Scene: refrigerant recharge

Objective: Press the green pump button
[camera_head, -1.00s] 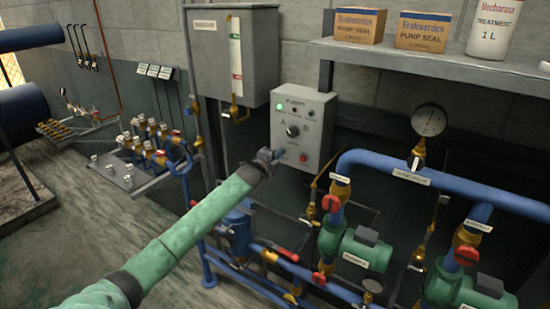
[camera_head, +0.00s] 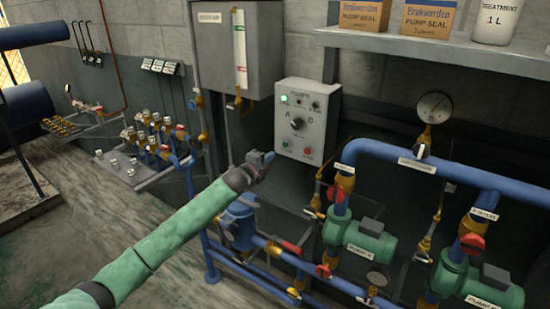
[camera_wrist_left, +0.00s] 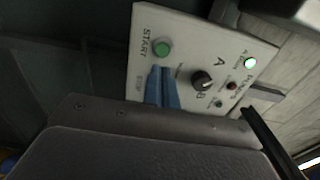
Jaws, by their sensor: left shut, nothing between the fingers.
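The grey control box (camera_head: 307,118) hangs on the wall. Its green button (camera_head: 286,143) sits at the lower left of the front and shows in the left wrist view (camera_wrist_left: 162,48) beside the word START. My left gripper (camera_head: 268,157) is just left of and below the button in the head view. Its blue fingers (camera_wrist_left: 161,72) are shut and empty, with their tips just below the green button in the wrist view. A gap between tips and panel is hard to judge. My right gripper is not in view.
The panel has a black selector knob (camera_head: 297,123), a red button (camera_head: 307,150) and a lit green lamp (camera_head: 284,98). Blue pipes (camera_head: 400,155) and green pumps (camera_head: 358,245) stand at lower right. A shelf (camera_head: 420,48) juts out at upper right.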

